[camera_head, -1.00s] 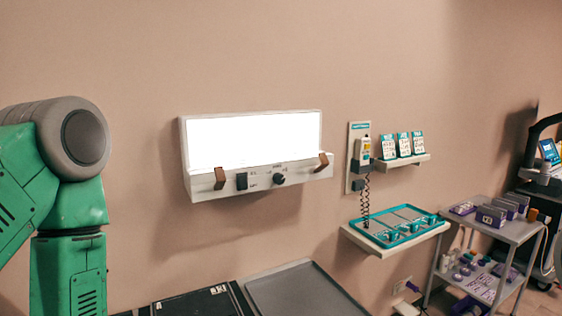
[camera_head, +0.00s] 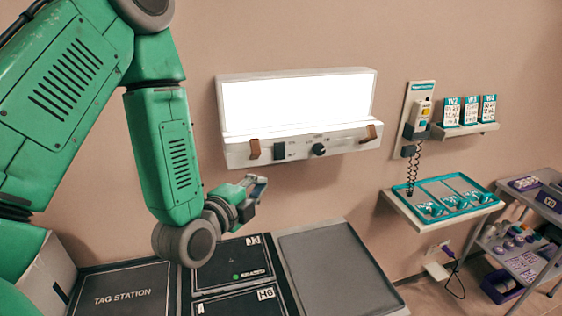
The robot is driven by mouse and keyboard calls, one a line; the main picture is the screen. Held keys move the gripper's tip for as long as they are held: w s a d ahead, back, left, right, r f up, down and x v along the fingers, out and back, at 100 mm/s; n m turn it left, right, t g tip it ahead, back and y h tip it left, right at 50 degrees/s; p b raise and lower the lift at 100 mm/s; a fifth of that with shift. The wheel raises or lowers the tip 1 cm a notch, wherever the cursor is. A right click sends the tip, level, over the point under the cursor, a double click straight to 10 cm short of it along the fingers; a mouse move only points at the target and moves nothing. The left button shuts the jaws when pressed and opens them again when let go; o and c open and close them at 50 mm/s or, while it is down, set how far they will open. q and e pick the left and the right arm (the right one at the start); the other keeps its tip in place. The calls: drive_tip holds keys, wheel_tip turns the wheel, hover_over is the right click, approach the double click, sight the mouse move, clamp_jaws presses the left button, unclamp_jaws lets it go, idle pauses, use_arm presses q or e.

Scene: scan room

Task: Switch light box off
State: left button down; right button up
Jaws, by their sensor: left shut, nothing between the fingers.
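The light box (camera_head: 298,97) hangs on the wall near the middle, its white panel brightly lit. Its lower ledge carries a dark rocker switch (camera_head: 279,151), a round black knob (camera_head: 319,149) and a brown clip near each end. My left gripper (camera_head: 258,187) is below and slightly left of the switch, apart from the box. It is small in view and shut, with nothing seen between its fingers. My right gripper is not in view.
Below are a tag station (camera_head: 123,292) with dark panels and an empty grey tray (camera_head: 335,268). At right are a wall handset (camera_head: 421,114) with a coiled cord, a card shelf (camera_head: 465,130), a teal tray (camera_head: 447,196) and a cart (camera_head: 520,244). Wall around the box is clear.

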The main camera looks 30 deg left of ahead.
use_arm(q)
drive_tip(key=b, duration=0.5)
approach(280, 152)
drive_tip(key=w+d+f, duration=0.1)
drive_tip(key=w+f, duration=0.2)
drive_tip(key=w, duration=0.4)
drive_tip(key=shift+w+a+f, duration=0.15)
drive_tip(key=shift+w+a, duration=0.1)
drive_tip(key=shift+w+a+f+b, duration=0.1)
drive_tip(key=shift+a+f+b, duration=0.15)
drive_tip(key=shift+b, duration=0.15)
drive_tip(key=shift+r, duration=0.1)
